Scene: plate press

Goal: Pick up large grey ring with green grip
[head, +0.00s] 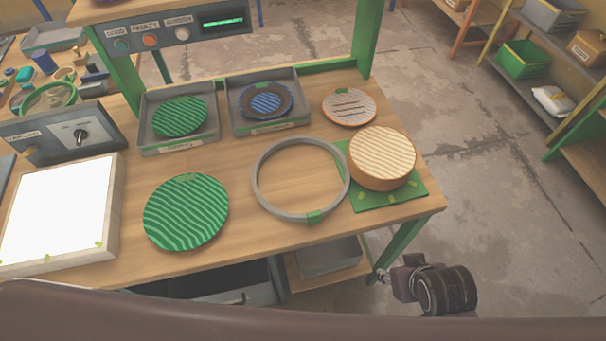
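The large grey ring (256,184) lies flat on the wooden worktable, right of the middle. Its small green grip (315,216) is on the near side, facing the table's front edge. The ring's right side is close against the round orange-brown block and its green mat; I cannot tell if they touch. My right gripper (380,276) is small and dark, below and in front of the table's right front corner, apart from the ring. Its fingers are too small to tell open from shut. My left gripper is not in view.
A green striped disc (186,212) lies left of the ring. Two grey trays (178,147) (268,129) with discs stand behind. An orange-brown block (382,158) sits on a green mat (404,195). A striped plate (349,106) is behind it. A white panel (60,210) is at left.

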